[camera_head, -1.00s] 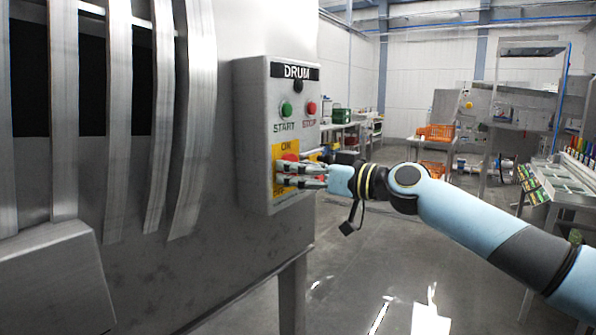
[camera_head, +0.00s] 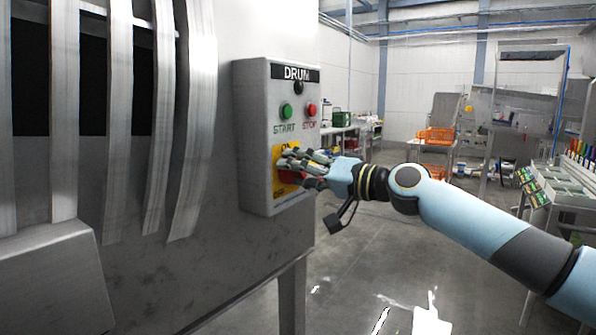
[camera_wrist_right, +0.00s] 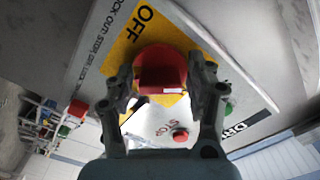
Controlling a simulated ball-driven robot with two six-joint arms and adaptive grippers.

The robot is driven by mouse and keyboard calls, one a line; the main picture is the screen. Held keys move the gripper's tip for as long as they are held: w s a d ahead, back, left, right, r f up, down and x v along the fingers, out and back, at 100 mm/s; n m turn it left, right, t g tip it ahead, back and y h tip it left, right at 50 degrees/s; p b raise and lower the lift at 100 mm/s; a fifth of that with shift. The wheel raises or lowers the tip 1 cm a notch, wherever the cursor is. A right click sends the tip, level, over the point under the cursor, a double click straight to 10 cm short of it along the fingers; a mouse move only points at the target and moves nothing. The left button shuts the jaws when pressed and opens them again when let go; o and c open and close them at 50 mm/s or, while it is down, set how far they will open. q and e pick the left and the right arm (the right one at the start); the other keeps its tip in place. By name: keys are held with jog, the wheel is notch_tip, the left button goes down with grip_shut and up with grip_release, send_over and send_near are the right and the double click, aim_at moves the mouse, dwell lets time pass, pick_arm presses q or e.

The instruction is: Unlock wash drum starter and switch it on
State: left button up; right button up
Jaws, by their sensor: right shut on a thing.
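The grey drum starter box (camera_head: 250,140) is fixed to the side of the steel drum housing. It carries a DRUM label, a green START button (camera_head: 287,111) and a red STOP button (camera_head: 310,109). Below them a red rotary switch (camera_head: 287,174) sits on a yellow plate (camera_head: 279,188), partly hidden by my gripper. In the right wrist view the red switch handle (camera_wrist_right: 161,72) lies between the fingers, near the word OFF. My right gripper (camera_head: 292,163) is shut on this handle, its fingers rolled at a slant. I see no padlock in either view. My left gripper is out of view.
The steel drum housing (camera_head: 150,275) with its metal strips (camera_head: 120,130) fills the left. Orange crates (camera_head: 436,135) and a rack with green-edged trays (camera_head: 545,185) stand to the right. The floor (camera_head: 370,275) below my right arm is clear.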

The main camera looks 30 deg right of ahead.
jog(key=m+p, duration=0.1)
jog(key=m, duration=0.3)
jog(key=shift+r+m, duration=0.1)
jog(key=shift+m, duration=0.2)
jog(key=shift+m+p, duration=0.55)
jog(key=shift+m, duration=1.35)
jog(key=o, duration=0.8)
jog(key=shift+d, duration=0.1)
